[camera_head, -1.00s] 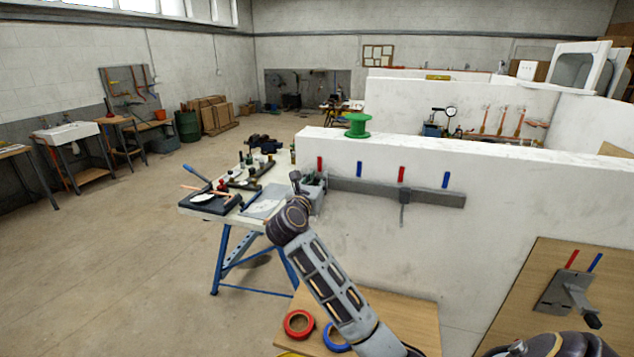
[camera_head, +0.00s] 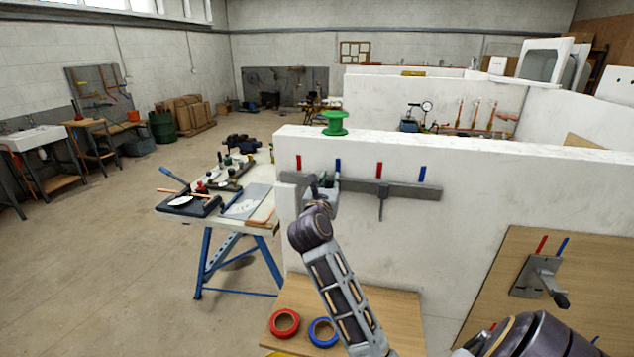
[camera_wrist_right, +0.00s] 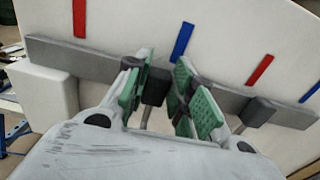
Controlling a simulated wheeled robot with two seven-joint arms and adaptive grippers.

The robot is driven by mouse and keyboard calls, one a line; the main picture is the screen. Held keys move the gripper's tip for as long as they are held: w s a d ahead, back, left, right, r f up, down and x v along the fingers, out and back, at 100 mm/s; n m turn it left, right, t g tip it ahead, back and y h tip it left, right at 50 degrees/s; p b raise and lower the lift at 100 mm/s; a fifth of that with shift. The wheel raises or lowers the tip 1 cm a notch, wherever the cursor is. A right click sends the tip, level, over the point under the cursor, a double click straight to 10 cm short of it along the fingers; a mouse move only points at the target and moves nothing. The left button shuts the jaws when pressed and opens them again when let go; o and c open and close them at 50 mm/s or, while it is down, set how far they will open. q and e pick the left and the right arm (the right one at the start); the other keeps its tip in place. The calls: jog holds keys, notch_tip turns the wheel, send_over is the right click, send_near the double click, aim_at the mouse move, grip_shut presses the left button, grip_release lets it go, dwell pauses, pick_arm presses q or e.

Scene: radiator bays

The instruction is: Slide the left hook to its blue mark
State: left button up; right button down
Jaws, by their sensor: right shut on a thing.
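A grey rail (camera_head: 405,189) runs along the white wall under red and blue marks. The left hook (camera_wrist_right: 155,87) is a dark block on the rail with a thin peg below. In the right wrist view it sits between the green pads of my right gripper (camera_wrist_right: 165,92), which is shut on it. The left blue mark (camera_head: 338,168) is above the rail; in the wrist view this mark (camera_wrist_right: 182,42) is just right of the hook. The left red mark (camera_head: 299,162) is farther left. In the head view my right gripper (camera_head: 322,188) hides the hook. My left gripper is out of view.
A second hook (camera_head: 381,206) hangs farther right on the rail, below another red mark (camera_head: 379,170). A green spool (camera_head: 335,123) stands on the wall top. A cluttered workbench (camera_head: 262,215) is at the left. Tape rolls (camera_head: 284,323) lie on a wooden board below.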

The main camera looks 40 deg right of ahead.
jog(key=shift+s+d+f, duration=0.1)
jog(key=shift+s+d, duration=0.5)
jog(key=shift+s, duration=0.05)
jog(key=c, duration=1.2)
grip_release()
jog(key=v, duration=1.2)
jog(key=shift+w+a+r, duration=0.1)
jog(key=shift+r, duration=0.1)
